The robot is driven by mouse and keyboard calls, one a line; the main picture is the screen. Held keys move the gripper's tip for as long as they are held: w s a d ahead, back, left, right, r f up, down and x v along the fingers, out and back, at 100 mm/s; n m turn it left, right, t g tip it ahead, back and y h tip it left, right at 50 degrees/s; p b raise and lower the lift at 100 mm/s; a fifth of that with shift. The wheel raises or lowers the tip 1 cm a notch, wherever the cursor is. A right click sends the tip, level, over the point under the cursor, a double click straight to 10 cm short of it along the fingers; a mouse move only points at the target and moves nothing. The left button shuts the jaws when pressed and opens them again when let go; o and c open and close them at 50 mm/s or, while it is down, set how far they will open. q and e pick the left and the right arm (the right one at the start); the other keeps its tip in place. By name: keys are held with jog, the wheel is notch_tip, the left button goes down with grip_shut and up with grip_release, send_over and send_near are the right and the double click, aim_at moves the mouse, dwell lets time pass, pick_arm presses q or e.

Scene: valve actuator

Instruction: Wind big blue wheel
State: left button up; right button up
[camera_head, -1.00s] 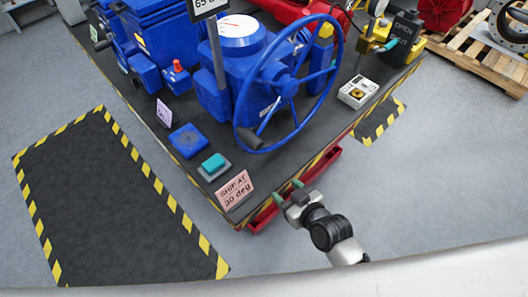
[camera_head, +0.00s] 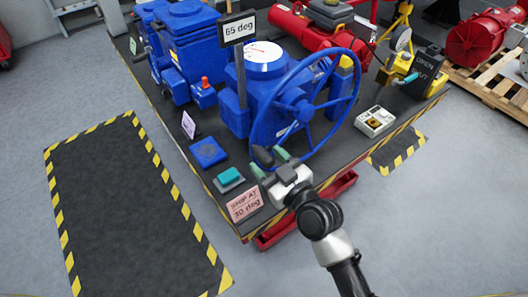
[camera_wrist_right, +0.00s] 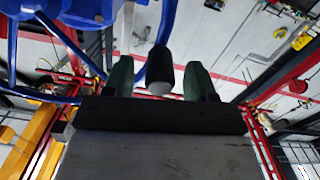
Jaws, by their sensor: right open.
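The big blue wheel (camera_head: 303,112) stands tilted on the front of a blue valve actuator (camera_head: 262,62) with a white dial on top. Its black handle knob (camera_head: 262,156) sits at the wheel's lower left. My right gripper (camera_head: 269,163) is at that knob, its two green fingers spread. In the right wrist view the knob (camera_wrist_right: 160,70) shows between the open fingers, with a visible gap on each side. The wheel's blue rim passes behind it, at the top. My left gripper is in neither view.
The actuator stands on a dark platform with a yellow-black edge. A small white box (camera_head: 375,121) lies right of the wheel.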

jog(key=shift+x, duration=0.95)
jog(key=shift+c, duration=0.3)
grip_shut()
